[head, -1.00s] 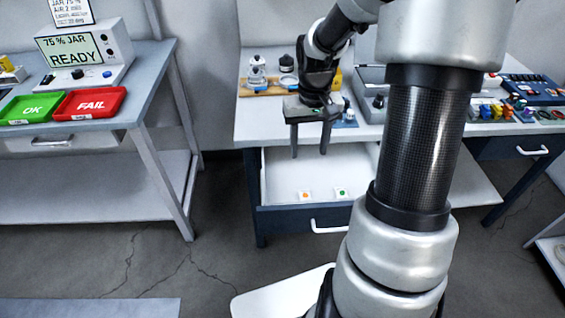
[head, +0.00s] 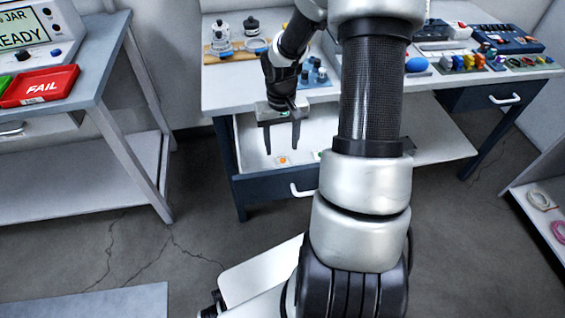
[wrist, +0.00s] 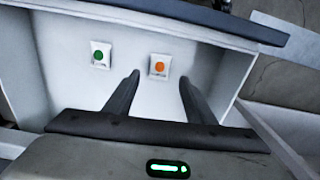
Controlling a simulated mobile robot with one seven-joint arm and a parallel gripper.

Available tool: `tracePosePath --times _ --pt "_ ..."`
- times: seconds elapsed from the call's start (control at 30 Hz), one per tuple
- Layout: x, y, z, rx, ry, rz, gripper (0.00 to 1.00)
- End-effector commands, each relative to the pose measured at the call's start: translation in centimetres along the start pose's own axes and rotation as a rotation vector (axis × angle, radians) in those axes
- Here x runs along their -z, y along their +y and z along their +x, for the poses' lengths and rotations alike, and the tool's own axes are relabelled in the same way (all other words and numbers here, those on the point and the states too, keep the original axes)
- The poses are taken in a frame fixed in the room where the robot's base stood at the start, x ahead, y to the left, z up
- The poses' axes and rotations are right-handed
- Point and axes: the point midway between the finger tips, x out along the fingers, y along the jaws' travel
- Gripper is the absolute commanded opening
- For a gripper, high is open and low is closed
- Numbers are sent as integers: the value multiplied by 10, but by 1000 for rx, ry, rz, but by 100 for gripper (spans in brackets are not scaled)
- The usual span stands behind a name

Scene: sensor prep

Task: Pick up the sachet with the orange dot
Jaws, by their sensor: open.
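The sachet with the orange dot (head: 282,160) lies flat in the open white drawer (head: 252,135). In the wrist view the orange-dot sachet (wrist: 159,67) shows between and beyond my fingertips, nearer the left one. A sachet with a green dot (wrist: 100,55) lies to its left in the wrist view; in the head view it is mostly hidden behind my arm. My gripper (head: 282,150) is open and empty, pointing down over the drawer. In the wrist view my gripper (wrist: 158,75) has its two dark fingers apart, touching neither sachet.
The drawer's dark front (head: 270,187) has a white handle. The bench top (head: 225,95) above carries jars on a wooden board (head: 235,48) and small blue items. A side table at left holds a red FAIL tray (head: 40,86). The drawer walls stand close around my fingers.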

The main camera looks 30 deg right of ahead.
Motion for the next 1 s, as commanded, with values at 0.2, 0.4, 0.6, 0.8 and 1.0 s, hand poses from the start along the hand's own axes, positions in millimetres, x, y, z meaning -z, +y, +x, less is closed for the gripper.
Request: tracePosePath --times 0.2,0.4,0.6,0.8,1.0 --pt "-6 1 31 1 -3 -2 50" --pt "-5 1 50 1 -1 -1 50" --pt "-5 2 49 0 -1 0 48" --pt "-5 2 49 0 -1 0 15" --pt "-5 2 49 0 -1 0 6"
